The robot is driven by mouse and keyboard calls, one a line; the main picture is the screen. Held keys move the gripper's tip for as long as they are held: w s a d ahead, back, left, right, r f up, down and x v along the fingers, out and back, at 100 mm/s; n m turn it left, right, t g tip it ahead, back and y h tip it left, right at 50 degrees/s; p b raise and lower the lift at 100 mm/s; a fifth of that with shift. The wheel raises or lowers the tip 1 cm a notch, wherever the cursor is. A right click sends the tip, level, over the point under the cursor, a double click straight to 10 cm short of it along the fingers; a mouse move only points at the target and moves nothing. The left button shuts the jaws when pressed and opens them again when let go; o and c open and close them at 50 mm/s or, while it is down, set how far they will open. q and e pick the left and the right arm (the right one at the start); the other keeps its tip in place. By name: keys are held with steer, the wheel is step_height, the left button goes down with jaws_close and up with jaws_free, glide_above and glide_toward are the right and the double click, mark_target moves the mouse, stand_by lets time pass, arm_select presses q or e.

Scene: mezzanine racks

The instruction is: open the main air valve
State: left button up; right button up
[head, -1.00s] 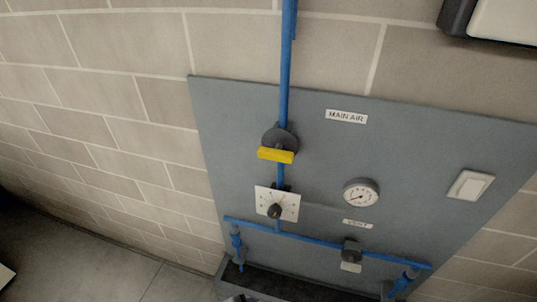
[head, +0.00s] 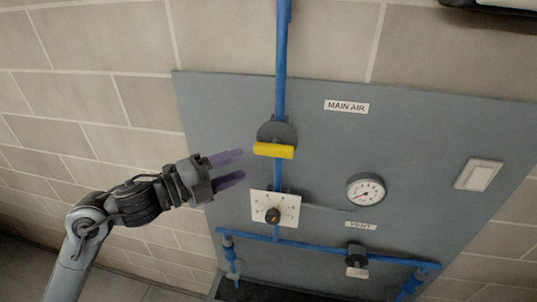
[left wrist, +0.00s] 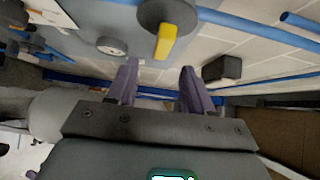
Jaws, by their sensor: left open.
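The main air valve has a yellow handle (head: 273,151) on a dark round body (head: 277,132), set on the vertical blue pipe (head: 281,60). The handle lies crosswise to the pipe. A "MAIN AIR" label (head: 346,106) is up and right of it. My left gripper (head: 236,168) is open and empty, a little left of and below the handle, apart from it in the picture. In the left wrist view the gripper (left wrist: 158,82) has its purple fingers spread, with the yellow handle (left wrist: 166,42) ahead between them. My right gripper is not in view.
The grey panel (head: 420,150) also carries a knob on a white dial plate (head: 273,215), a gauge (head: 366,189), a vent valve (head: 356,256) and a white switch (head: 479,175). A horizontal blue pipe (head: 320,245) runs below. A block wall (head: 90,100) lies behind.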

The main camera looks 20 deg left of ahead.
mark_target(268, 151)
arm_select(q)
steer(key=p+x, duration=0.1)
steer(key=x, duration=0.2)
steer(key=p+x, duration=0.1)
steer(key=x, duration=0.2)
steer(key=p+x, duration=0.1)
steer(key=x, duration=0.2)
steer(key=shift+r, duration=0.3)
steer(key=shift+p+x, duration=0.35)
steer(key=shift+x, duration=0.55)
steer(key=shift+f, duration=0.15)
